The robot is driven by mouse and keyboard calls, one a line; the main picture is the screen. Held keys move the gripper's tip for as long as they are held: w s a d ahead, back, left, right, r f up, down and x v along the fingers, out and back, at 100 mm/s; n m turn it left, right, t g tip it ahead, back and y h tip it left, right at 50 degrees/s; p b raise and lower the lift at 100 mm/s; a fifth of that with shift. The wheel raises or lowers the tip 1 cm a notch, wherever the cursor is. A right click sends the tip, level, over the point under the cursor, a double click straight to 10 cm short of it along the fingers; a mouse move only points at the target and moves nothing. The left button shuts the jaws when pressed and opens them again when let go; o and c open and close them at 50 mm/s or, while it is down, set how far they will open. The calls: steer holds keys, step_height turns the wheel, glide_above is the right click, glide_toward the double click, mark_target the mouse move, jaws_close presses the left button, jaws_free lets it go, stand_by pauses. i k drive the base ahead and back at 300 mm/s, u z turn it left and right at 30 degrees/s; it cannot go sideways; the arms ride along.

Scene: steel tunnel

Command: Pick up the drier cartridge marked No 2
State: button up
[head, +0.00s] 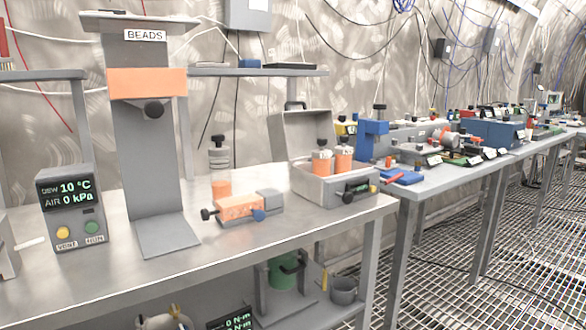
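Several cartridge-like cylinders with orange bodies are in the head view. One (221,187) stands upright on the steel bench, behind an orange block, with a grey top. Two more, a left one (321,167) and a right one (343,160), stand upright side by side in an open grey case (322,191). The left one has a black knob above it. I cannot read a number on any of them, so I cannot tell which is No 2. My gripper is not in view.
An orange block with knobs (240,207) lies in front of the lone cylinder. A tall stand labelled BEADS (150,180) and a display box (70,208) reading 10 °C and 0 kPa stand left. The bench's front edge (310,234) is clear. More cluttered benches run right.

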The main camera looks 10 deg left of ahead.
mark_target(321, 157)
steer(key=u, duration=0.65)
steer(key=i, duration=0.6)
steer(key=u, duration=0.7)
